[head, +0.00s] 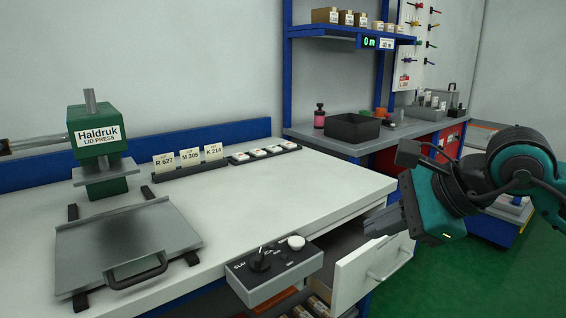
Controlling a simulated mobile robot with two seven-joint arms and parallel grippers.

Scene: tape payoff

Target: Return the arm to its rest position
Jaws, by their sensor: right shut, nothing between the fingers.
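My right arm (523,165), teal and black, comes in from the right. Its right gripper (372,228) points left, with grey fingers shut and nothing held. In the picture the fingertips overlap the area above the open white drawer (372,270); whether they touch its edge I cannot tell. The wrist hangs in front of the bench's right end, over the green floor. My left gripper is not in view.
The white bench (250,190) bears a green lid press (98,150), a grey tray with handle (125,245), label cards (190,158) and a grey control box (275,272) at its front edge. A blue-framed shelf bench (380,130) stands behind. Green floor (440,285) is clear.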

